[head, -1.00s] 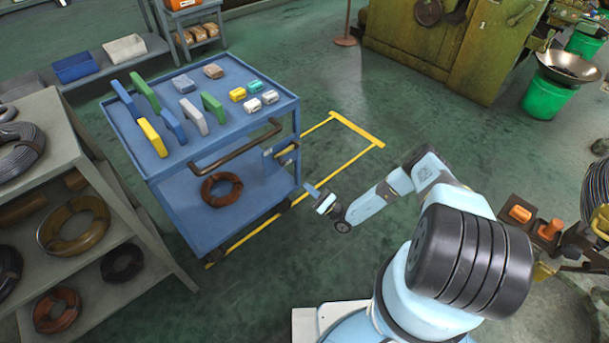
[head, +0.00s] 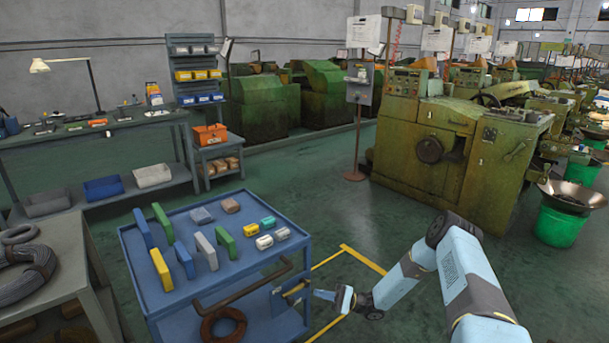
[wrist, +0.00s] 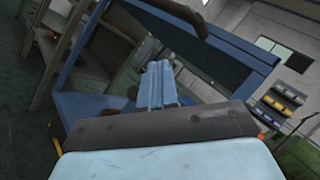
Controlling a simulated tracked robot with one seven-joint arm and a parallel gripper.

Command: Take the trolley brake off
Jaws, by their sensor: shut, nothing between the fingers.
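The blue trolley (head: 140,247) stands at the lower left in the head view, with a brown push handle (head: 240,287) on its near end. A small blue plate (head: 279,303) with a brownish bar (head: 296,289) sits at its right near corner; I cannot make out the brake's position. My gripper (head: 316,294) is just right of this plate at about its height. Its fingers are together and empty; whether they touch the bar is unclear. In the wrist view, my shut fingers (wrist: 155,82) point toward the trolley (wrist: 215,50), whose handle (wrist: 182,15) shows at the top.
Coloured blocks stand on the trolley top, and a brown coil (head: 224,322) lies on its lower shelf. A grey rack (head: 65,265) stands close on the left. Yellow floor lines (head: 362,259) run beside the trolley. Green machines (head: 445,150) stand behind; open floor lies between.

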